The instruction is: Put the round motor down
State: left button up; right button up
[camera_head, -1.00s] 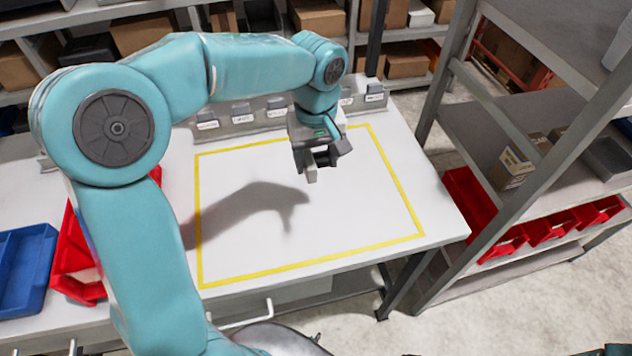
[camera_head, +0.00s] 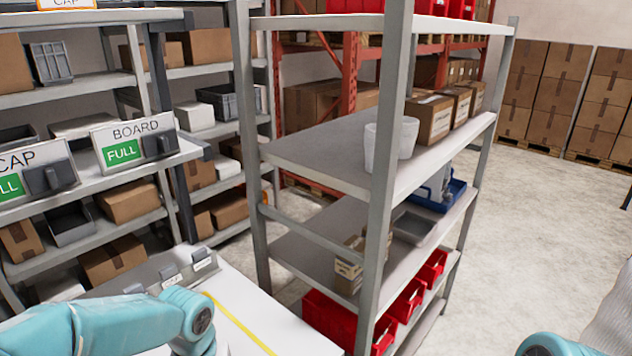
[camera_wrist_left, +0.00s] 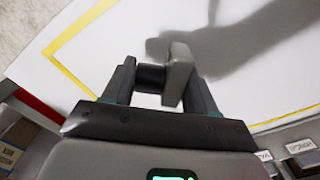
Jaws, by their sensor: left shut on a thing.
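The round motor (camera_wrist_left: 150,78) shows in the left wrist view as a short dark cylinder with a light grey block at its right end. My left gripper (camera_wrist_left: 160,88) is shut on it. The motor is over the white table (camera_wrist_left: 130,45), inside or near the yellow outline; the gap below it is hard to judge. In the head view only my left arm shows at the bottom left; its gripper is out of frame. A piece of my right arm shows at the bottom right, its gripper out of frame.
A grey shelf rack (camera_head: 330,160) stands beyond the table, holding a white bin (camera_head: 390,145), cartons (camera_head: 430,118) and red bins (camera_head: 408,300). Dispensers marked CAP and BOARD (camera_head: 135,142) are at the left. The table area visible in the wrist view is clear, with an arm shadow across it.

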pick_arm(q)
jog(key=shift+w+d+f+m, duration=0.15)
jog(key=shift+w+m, duration=0.3)
jog(key=shift+m, duration=0.55)
jog(key=shift+w, duration=0.1)
jog(key=shift+w, duration=0.1)
